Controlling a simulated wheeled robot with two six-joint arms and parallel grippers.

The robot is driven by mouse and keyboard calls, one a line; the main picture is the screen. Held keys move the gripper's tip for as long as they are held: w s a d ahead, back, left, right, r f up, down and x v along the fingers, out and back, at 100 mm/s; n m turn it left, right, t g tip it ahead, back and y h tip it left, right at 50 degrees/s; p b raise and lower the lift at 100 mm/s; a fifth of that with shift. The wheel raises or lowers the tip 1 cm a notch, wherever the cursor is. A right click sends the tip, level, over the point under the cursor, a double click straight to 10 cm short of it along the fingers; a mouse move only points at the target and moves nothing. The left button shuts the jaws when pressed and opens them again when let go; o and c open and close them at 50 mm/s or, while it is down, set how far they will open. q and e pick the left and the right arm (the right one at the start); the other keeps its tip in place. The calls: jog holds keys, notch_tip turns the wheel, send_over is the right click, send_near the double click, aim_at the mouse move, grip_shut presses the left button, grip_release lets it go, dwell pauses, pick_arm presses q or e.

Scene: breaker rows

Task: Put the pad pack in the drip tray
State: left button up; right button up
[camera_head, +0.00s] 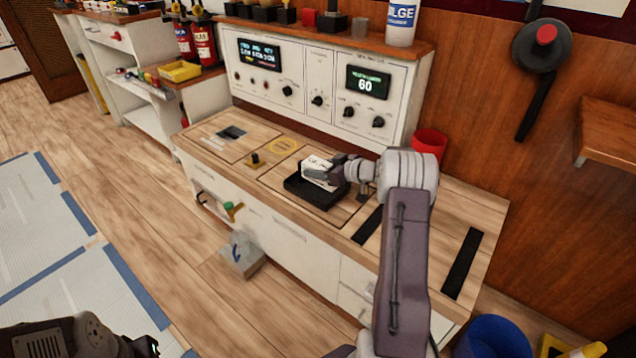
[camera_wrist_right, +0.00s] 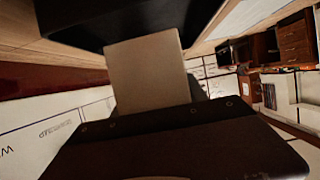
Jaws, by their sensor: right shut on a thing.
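The black drip tray (camera_head: 322,201) lies on the wooden bench top. My right gripper (camera_head: 318,178) is over the tray, with its arm coming in from the right. In the right wrist view, the gripper (camera_wrist_right: 150,80) is shut on a flat beige block, the pad pack (camera_wrist_right: 148,72), between its dark fingers. The gripper covers part of the tray. My left gripper is not clearly in view.
A panel (camera_head: 314,86) with displays and knobs stands behind the bench. A red cup (camera_head: 430,143) is at the bench's back right. Black strips (camera_head: 461,263) lie on the right part. A small black-knobbed part (camera_head: 255,161) sits left of the tray. A grey box (camera_head: 241,258) is on the floor.

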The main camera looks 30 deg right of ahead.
notch_tip(320, 180, down, 4)
jog(key=shift+f+b, duration=0.15)
jog(key=shift+b, duration=1.1)
jog(key=shift+r, duration=0.2)
jog(key=shift+f, duration=0.15)
jog(key=o, duration=1.5)
jog(key=shift+r, duration=0.25)
jog(key=p+v, duration=0.4)
jog(key=v, duration=0.8)
jog(key=shift+d+f, duration=0.1)
